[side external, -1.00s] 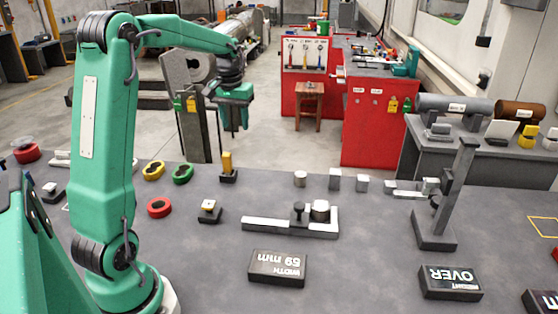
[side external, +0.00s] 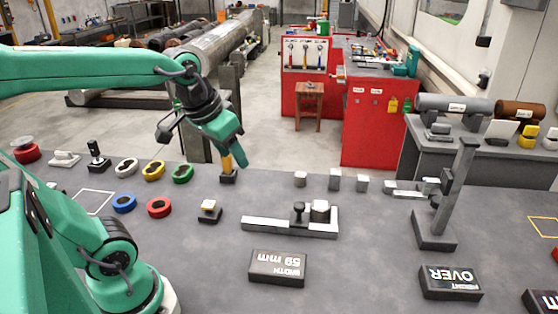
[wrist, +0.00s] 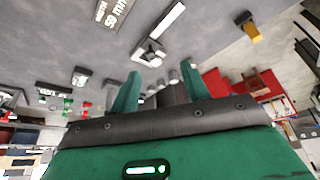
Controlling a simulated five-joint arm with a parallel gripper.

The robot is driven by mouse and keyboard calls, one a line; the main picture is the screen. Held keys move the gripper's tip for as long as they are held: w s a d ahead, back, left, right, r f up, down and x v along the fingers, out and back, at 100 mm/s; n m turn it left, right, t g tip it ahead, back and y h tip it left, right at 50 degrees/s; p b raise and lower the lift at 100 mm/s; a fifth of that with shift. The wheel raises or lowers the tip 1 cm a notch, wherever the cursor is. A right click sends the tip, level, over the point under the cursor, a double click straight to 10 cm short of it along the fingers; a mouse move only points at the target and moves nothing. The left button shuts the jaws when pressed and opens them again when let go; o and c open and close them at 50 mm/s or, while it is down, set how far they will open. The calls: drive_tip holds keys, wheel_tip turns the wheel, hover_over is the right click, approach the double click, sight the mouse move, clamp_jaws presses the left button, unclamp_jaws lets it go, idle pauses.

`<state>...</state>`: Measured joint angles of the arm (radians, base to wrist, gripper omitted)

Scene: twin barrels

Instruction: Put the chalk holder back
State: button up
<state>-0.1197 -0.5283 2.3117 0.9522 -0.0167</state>
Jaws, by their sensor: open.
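My gripper (side external: 233,150) hangs over the back of the grey bench, tilted, its jaws overlapping the top of a yellow upright piece in the side view. In the wrist view its two green fingers (wrist: 160,72) stand apart with nothing between them. The yellow upright piece (side external: 227,163) stands in a black base. It may be the chalk holder, but I cannot be sure. In the wrist view a yellow piece on a dark base (wrist: 252,30) lies at the top right, apart from the fingers. A low black block with a pale yellow top (side external: 209,209) sits nearer the front.
Several coloured rings, among them a green one (side external: 182,173) and a red one (side external: 159,207), lie left of the gripper. A white outlined square (side external: 93,201) on the bench is empty. A metal gauge (side external: 290,224) and a tall stand (side external: 435,230) are to the right.

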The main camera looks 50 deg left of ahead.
drive_tip(key=shift+m+t+h, duration=0.3)
drive_tip(key=shift+m+t, duration=0.2)
drive_tip(key=shift+m, duration=0.3)
drive_tip(key=s+d, duration=0.1)
drive_tip(key=s+d+f, duration=0.1)
drive_tip(key=s, duration=0.1)
drive_tip(key=s+d+f, duration=0.1)
drive_tip(key=shift+s+d, duration=0.1)
drive_tip(key=shift+s, duration=0.2)
